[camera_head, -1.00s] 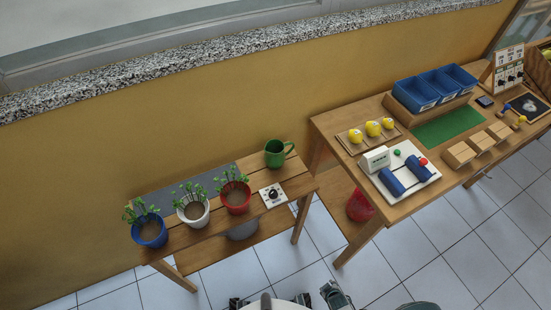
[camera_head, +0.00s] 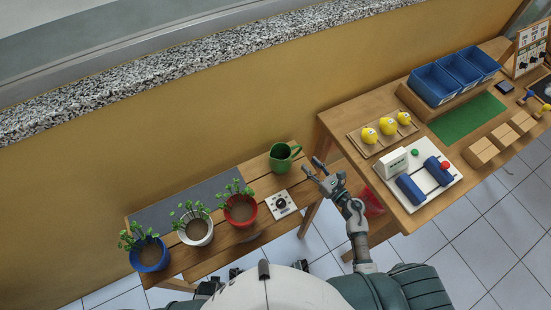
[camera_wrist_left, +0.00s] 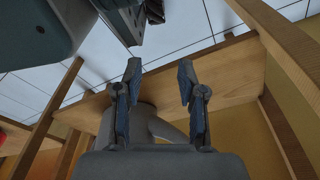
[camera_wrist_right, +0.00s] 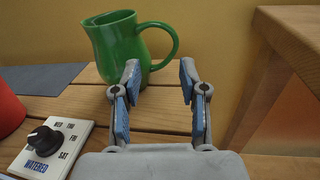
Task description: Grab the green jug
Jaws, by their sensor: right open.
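The green jug (camera_head: 281,156) stands upright on the right end of the low wooden bench (camera_head: 262,168). In the right wrist view the jug (camera_wrist_right: 112,48) is just beyond my fingers, left of centre, with its handle to the right. My right gripper (camera_head: 313,168) is open and empty, to the right of the jug in the head view. Its fingertips (camera_wrist_right: 158,72) appear in front of the handle; I cannot tell whether they touch it. My left gripper (camera_wrist_left: 156,75) is open and empty, seen in its wrist view near the bench's lower wooden shelf (camera_wrist_left: 228,72).
Plants in a red pot (camera_head: 240,212), a white pot (camera_head: 197,232) and a blue pot (camera_head: 151,256) line the bench. A dial plate (camera_head: 281,204) lies near the jug. A taller table (camera_head: 345,118) with lemons and blue bins stands to the right.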

